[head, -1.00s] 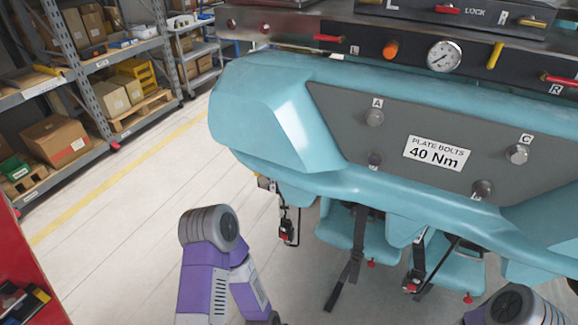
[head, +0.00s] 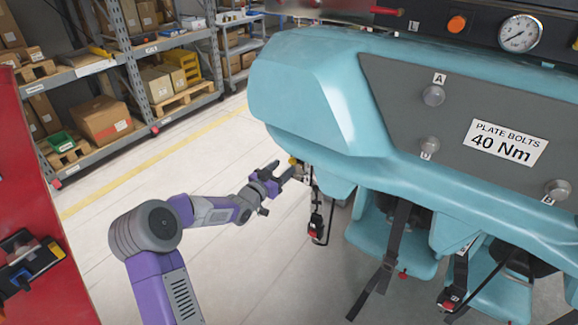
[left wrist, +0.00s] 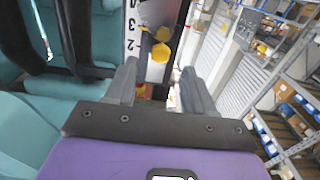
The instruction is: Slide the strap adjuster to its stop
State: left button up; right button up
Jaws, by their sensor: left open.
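My left gripper (head: 287,169) is open and empty beside the left end of the teal coaster car (head: 300,95). A small yellow part (head: 292,160) shows at its fingertips in the head view. In the left wrist view the open fingers (left wrist: 162,75) point toward a yellow knob (left wrist: 160,51), just beyond the tips. A white numbered strip (left wrist: 131,32) stands left of the knob. The knob looks like the strap adjuster, but I cannot tell for sure. Contact is not visible. A dark strap (left wrist: 78,35) runs at the left. My right gripper is out of view.
Black straps (head: 390,260) dangle below the car. Shelves (head: 130,60) stand at the back left, a red cabinet (head: 30,220) at the left. The floor (head: 220,165) between is clear.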

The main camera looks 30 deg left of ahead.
aim_at(290, 161)
pick_arm(q)
jog(key=shift+w+d+b, duration=0.15)
jog(key=shift+w+b, duration=0.2)
jog(key=shift+w, duration=1.85)
grip_shut()
jog(key=shift+f, duration=0.1)
